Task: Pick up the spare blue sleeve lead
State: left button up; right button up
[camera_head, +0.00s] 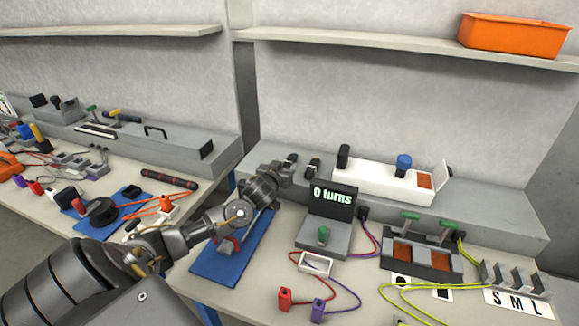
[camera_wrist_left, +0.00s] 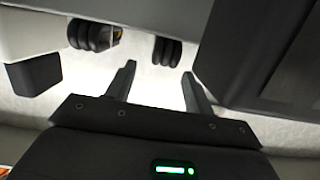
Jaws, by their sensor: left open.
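I cannot make out a lead with a blue sleeve for certain in either view. My left gripper (camera_head: 284,173) reaches over the bench toward the raised grey ledge, left of the display box. In the left wrist view its two fingers (camera_wrist_left: 157,88) stand apart with nothing between them. Beyond them are two dark ribbed pieces (camera_wrist_left: 92,35) (camera_wrist_left: 167,51); the left one has a small yellowish tip. In the head view, two small black pieces (camera_head: 291,157) (camera_head: 313,166) sit on the ledge by the gripper. My right gripper is not in view.
The display box (camera_head: 331,213) reads "0 turns", right of my arm. A blue mat (camera_head: 208,264) lies partly under my arm. Red (camera_head: 285,298) and purple (camera_head: 318,311) plugs lie in front. A white box (camera_head: 380,178) with a blue knob (camera_head: 403,165) stands on the ledge.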

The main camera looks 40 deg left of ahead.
aim_at(289, 160)
pick_arm(q)
jog(key=b+x, duration=0.2)
jog(key=f+b+x, duration=0.1)
jog(key=x, duration=0.1)
jog(key=shift+w+a+b, duration=0.15)
jog(key=shift+b, duration=0.25)
jog(key=shift+w, duration=0.25)
jog(key=shift+a+r, duration=0.1)
jog(key=shift+r, duration=0.05)
jog(key=c, duration=1.1)
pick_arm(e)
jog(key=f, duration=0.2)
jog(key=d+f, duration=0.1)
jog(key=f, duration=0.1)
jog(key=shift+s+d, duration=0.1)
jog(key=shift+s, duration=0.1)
pick_arm(q)
jog(key=shift+r, duration=0.1)
